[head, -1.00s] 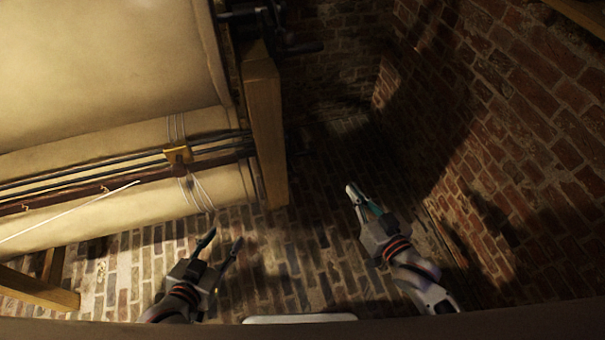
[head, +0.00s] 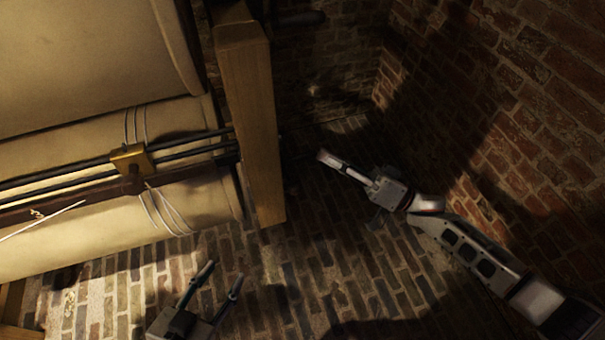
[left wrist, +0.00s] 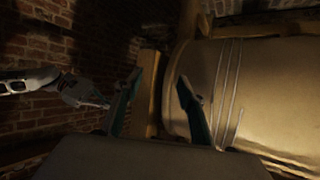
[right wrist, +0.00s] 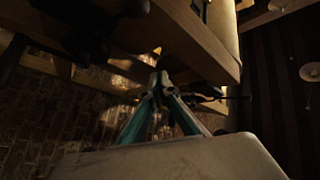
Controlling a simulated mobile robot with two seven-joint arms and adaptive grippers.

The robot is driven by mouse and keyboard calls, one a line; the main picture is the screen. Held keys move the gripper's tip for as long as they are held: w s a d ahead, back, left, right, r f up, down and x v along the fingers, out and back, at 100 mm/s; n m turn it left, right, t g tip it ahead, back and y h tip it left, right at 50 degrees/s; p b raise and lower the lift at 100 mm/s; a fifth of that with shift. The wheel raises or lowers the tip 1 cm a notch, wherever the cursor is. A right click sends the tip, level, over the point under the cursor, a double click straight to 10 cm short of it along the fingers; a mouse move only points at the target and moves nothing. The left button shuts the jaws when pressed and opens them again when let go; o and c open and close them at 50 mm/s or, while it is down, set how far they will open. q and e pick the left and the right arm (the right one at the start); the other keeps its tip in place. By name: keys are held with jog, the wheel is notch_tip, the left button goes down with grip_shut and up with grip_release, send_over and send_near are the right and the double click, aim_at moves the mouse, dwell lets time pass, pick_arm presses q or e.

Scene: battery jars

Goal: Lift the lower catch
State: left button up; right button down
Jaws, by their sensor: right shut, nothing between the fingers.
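I cannot pick out the lower catch for certain in any view. In the right wrist view a small dark lever-like part (right wrist: 215,97) lies just right of the fingertips; I cannot tell whether it is the catch. My right gripper (head: 325,158) is shut and empty, pointing left towards the wooden post (head: 250,120) and apart from it in the head view. Its fingertips meet in the right wrist view (right wrist: 160,82). My left gripper (head: 220,281) is open and empty, low in front of the rollers. Its spread fingers also show in the left wrist view (left wrist: 159,86).
Big cloth-covered rollers (head: 90,235) fill the left side. Dark rails with a brass block (head: 131,160) run between them to the post. A brick wall (head: 530,110) stands at right. The brick floor (head: 330,255) between is clear but partly in deep shadow.

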aim_at(288, 178)
pick_arm(q)
jog(key=f+b, duration=0.3)
jog(key=shift+s+d+f+g+b, duration=0.2)
jog(key=shift+s+f+g+b, duration=0.15)
jog(key=shift+s+g+b, duration=0.05)
pick_arm(e)
jog(key=w+d+f+g, duration=0.1)
jog(key=d+f+g, duration=0.2)
jog(key=f+g, duration=0.2)
jog(key=shift+d+f+m+g+y, duration=0.15)
jog(key=shift+f+m+g+y, duration=0.15)
jog(key=shift+f, duration=0.25)
pick_arm(q)
jog(key=shift+w+d+r+h+b, duration=0.3)
jog(key=shift+w+d+r+b, duration=0.1)
jog(key=shift+r+b, duration=0.15)
pick_arm(e)
jog(key=s+a, duration=0.2)
jog(key=a, duration=0.7)
jog(key=shift+r, duration=0.25)
pick_arm(q)
jog(key=shift+s+f, duration=0.15)
jog(key=shift+f, duration=0.05)
pick_arm(e)
jog(key=shift+a, duration=0.1)
